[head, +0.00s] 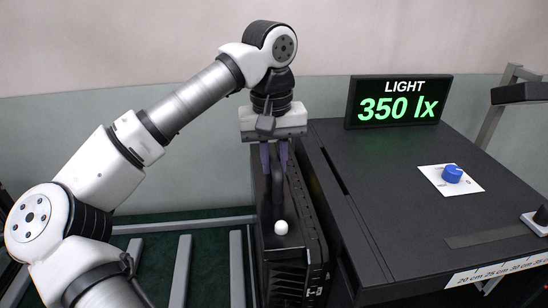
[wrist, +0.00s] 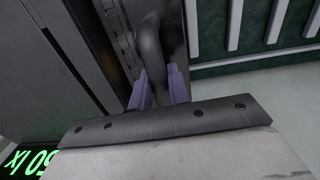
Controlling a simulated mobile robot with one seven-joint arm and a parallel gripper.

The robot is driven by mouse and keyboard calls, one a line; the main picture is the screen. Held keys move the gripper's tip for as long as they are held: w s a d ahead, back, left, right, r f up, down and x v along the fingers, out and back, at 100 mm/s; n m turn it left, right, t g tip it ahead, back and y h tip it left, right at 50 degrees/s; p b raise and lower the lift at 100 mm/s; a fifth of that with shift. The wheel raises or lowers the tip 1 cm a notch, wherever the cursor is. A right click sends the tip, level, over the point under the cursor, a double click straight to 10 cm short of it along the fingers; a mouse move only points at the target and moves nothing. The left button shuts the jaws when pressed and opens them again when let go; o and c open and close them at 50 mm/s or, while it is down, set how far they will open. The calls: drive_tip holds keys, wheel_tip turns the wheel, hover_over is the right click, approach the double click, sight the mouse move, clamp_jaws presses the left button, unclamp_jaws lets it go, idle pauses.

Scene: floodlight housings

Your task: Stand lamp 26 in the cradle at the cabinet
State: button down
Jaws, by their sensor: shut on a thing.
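A black floodlight housing (head: 294,245) stands upright against the left side of the dark cabinet (head: 400,200). It has ribs on its front, a white knob (head: 281,228) and a dark curved handle (head: 278,185) on top. No number 26 can be read on it. My gripper (head: 275,160) is above it, with its two purple fingers pointing down and shut on the handle. The wrist view shows the fingers (wrist: 159,88) on either side of the handle (wrist: 150,45). I cannot make out a cradle; the housing's underside is hidden.
A display (head: 399,102) on the cabinet reads LIGHT 350 lx.

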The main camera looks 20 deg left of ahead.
drive_tip(key=shift+d+f+b, duration=0.1)
drive_tip(key=shift+f+b, duration=0.65)
drive_tip(key=shift+f, duration=0.3)
idle(1.8)
drive_tip(key=c, duration=1.3)
unclamp_jaws()
